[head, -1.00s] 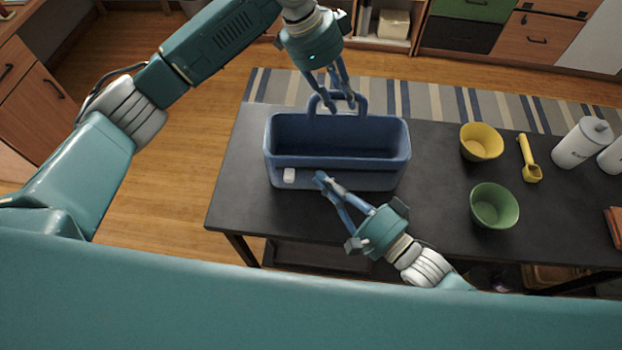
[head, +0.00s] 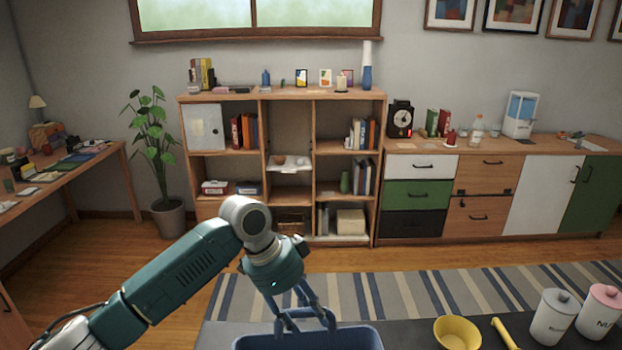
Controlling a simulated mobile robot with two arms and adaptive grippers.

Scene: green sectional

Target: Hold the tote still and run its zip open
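The blue tote (head: 310,341) shows only at the bottom edge of the head view, with its rear rim and upright handle (head: 332,321) visible. Its front side and zip are out of the picture. My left gripper (head: 303,318) points down at the handle, with its fingers at the handle loop. The fingers and handle are of similar blue and overlap, so I cannot tell whether they are closed on it. My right gripper is out of view.
The dark table (head: 410,336) holds a yellow bowl (head: 457,333), a yellow scoop (head: 504,333), a white canister (head: 552,317) and a pink-lidded canister (head: 600,311). Behind are a striped rug (head: 420,293), a bookshelf (head: 283,95) and a cabinet (head: 532,190).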

